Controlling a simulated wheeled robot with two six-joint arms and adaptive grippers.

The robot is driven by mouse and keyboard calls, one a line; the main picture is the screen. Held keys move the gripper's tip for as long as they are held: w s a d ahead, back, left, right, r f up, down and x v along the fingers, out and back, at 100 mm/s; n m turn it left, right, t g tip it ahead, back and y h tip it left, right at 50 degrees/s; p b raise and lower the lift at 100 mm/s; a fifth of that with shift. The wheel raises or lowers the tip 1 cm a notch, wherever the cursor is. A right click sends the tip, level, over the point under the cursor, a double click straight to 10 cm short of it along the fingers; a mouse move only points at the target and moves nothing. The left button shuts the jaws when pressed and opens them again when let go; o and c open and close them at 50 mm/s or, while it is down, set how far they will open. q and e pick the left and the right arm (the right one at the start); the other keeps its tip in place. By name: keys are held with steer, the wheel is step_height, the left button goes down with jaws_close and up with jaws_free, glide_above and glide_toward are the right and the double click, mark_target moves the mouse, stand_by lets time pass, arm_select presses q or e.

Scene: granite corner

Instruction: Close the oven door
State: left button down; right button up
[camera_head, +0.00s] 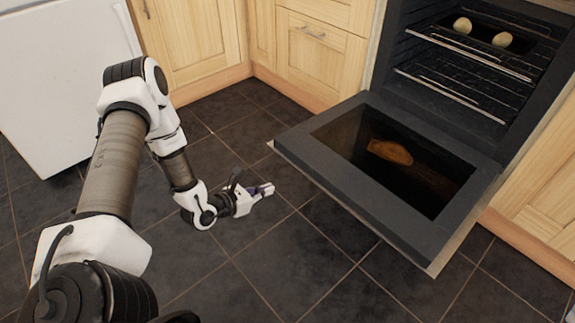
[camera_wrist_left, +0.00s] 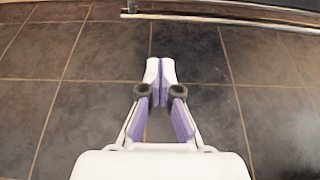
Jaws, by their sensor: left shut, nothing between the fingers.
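The oven door (camera_head: 310,166) is folded down wide open, with its dark glass panel facing up. The oven cavity (camera_head: 470,95) behind it is open, with wire racks inside. My left gripper (camera_head: 268,189) is low over the floor, to the left of the door's outer edge and apart from it. In the left wrist view my left gripper (camera_wrist_left: 160,72) has its fingertips together with nothing between them. A metal bar (camera_wrist_left: 220,18), apparently the door handle, crosses the top of that view beyond the fingertips. My right gripper is not in view.
Two pale round items (camera_head: 462,25) lie on the upper rack. A brownish shape (camera_head: 390,151) shows on the door's glass. Wooden cabinets (camera_head: 318,55) stand behind, and a white appliance (camera_head: 65,80) stands at the left. The dark tile floor (camera_head: 290,255) left of the door is clear.

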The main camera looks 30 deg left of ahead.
arm_select(q)
steer(key=f+b+x, duration=0.1)
steer(key=b+x, duration=0.5)
steer(key=x, duration=0.3)
steer(key=r, duration=0.2)
steer(key=w+r+b, duration=0.1)
steer(key=r, duration=0.1)
steer(key=shift+d+r, duration=0.1)
steer(key=shift+r, duration=0.15)
